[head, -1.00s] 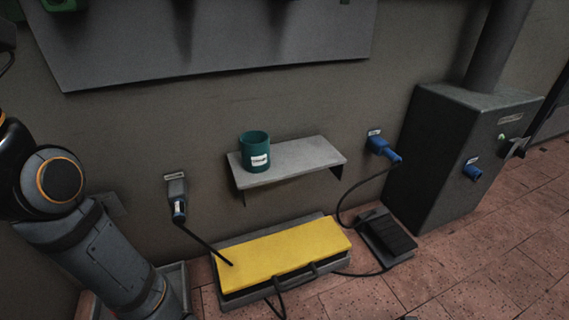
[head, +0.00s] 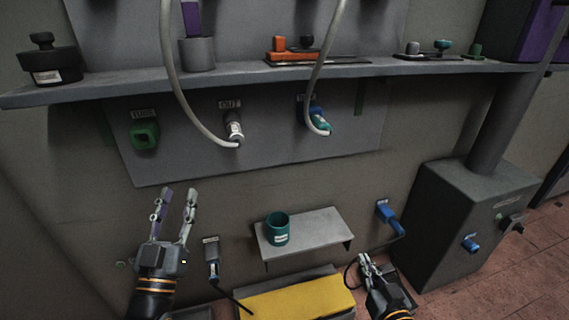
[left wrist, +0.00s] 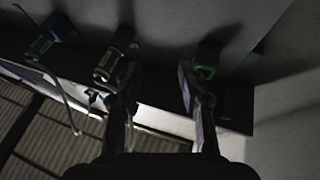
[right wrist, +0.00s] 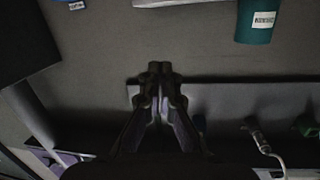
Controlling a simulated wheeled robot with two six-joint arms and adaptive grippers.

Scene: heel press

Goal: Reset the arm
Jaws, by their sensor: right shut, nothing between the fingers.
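My left gripper (head: 178,192) is raised in front of the wall at the left of the head view, fingers up and apart, with nothing between them. In the left wrist view its two fingers (left wrist: 158,78) also stand apart. My right gripper (head: 371,260) is at the lower right of the head view, in front of the wall between the small shelf and the grey box. Its fingers are together and empty, and they also meet in the right wrist view (right wrist: 159,72).
A teal cup (head: 277,229) stands on a small shelf (head: 318,228). Below is a yellow-topped unit (head: 295,300). A blue plug (head: 388,215) is in the wall near a grey box (head: 465,220). Hoses (head: 168,70) hang before the upper panel. A long shelf (head: 230,80) carries several items.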

